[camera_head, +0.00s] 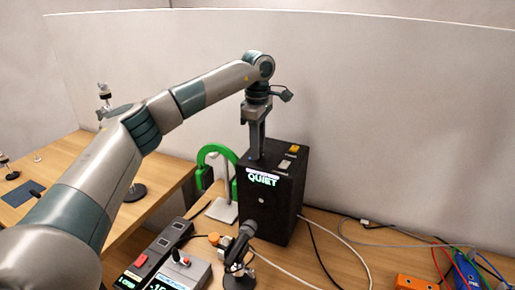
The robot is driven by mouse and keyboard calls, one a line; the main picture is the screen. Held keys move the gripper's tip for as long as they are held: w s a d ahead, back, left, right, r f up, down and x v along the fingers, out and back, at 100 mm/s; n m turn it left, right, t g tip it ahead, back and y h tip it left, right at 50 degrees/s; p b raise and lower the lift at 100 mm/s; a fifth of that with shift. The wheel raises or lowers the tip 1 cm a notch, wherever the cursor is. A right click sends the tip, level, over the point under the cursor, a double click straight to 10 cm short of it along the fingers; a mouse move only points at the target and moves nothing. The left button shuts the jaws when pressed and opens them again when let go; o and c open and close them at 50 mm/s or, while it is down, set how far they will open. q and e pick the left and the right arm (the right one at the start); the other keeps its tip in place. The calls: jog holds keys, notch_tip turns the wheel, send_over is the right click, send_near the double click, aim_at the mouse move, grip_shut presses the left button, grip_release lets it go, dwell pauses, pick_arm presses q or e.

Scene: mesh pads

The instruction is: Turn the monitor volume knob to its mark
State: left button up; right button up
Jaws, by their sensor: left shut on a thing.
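The monitor is a black box (272,205) standing upright on the wooden table, with a lit display (262,177) on its front that reads QUIET. My left arm reaches in from the left, and my left gripper (256,154) points straight down onto the left part of the box's top. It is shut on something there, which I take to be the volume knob. The fingers hide the knob, and I cannot make out its mark. My right gripper is not in view.
An orange button (293,149) and a pale switch (285,164) sit on the box's top. A microphone (240,245) stands in front. Control boxes (180,268) are at front left, a green headphone-like hoop (217,155) behind left. Cables and a blue device (466,271) lie right.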

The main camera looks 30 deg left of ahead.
pick_arm(q)
jog(key=m, duration=0.4)
jog(key=shift+r+m, duration=0.1)
jog(key=shift+m, duration=2.1)
jog(key=o, duration=1)
jog(key=shift+o, duration=0.2)
